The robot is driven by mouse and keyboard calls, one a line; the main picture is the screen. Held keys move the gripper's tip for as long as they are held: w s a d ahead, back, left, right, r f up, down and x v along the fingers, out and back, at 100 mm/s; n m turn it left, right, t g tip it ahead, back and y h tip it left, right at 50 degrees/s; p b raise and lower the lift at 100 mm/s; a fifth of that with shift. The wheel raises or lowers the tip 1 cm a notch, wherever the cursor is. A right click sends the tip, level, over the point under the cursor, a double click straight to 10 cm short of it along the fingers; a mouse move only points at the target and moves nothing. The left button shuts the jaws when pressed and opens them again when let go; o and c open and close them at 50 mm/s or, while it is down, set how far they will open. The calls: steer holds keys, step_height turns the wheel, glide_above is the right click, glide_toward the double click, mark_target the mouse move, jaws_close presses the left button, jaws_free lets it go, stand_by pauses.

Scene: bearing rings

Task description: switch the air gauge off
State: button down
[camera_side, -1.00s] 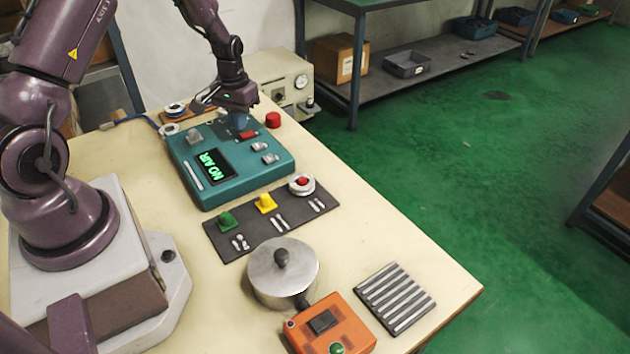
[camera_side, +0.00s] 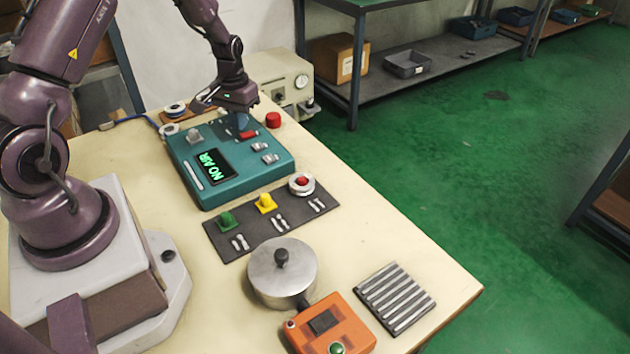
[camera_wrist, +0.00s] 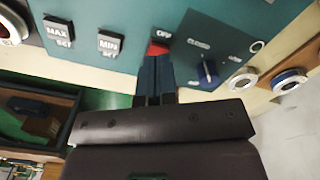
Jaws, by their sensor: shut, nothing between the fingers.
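The air gauge (camera_side: 235,185) is a teal box on the table, with a dark display (camera_side: 215,167) showing "NO AIR" in green. A red switch (camera_side: 248,134) sits at its far end; in the wrist view the red switch (camera_wrist: 158,48) shows just beyond the fingertips, near lettering that seems to read "OFF". My gripper (camera_side: 241,127) is shut and empty, pointing down at the gauge's top beside the red switch. In the wrist view the blue fingers (camera_wrist: 156,62) partly cover the switch. I cannot tell whether they touch it.
A red knob (camera_side: 273,120) stands behind the gauge. A dark mat (camera_side: 236,243), a metal pot (camera_side: 283,270) and an orange box (camera_side: 331,325) are nearer.

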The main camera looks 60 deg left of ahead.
mark_target(241, 136)
steer(key=shift+f, duration=1.3)
stand_by(0.5)
steer(key=shift+r, duration=3.55)
steer(key=s+d+r+m+t, duration=0.2)
steer(key=s+d+r, duration=0.5)
steer(key=d+r, duration=0.4)
steer(key=s+d+r+m+t, duration=0.3)
steer(key=s+d+r, duration=0.5)
steer(key=d+r, duration=0.4)
steer(key=shift+s+d+r+m+t, duration=0.2)
steer(key=shift+s+r+m+t, duration=0.1)
steer(key=shift+m, duration=0.2)
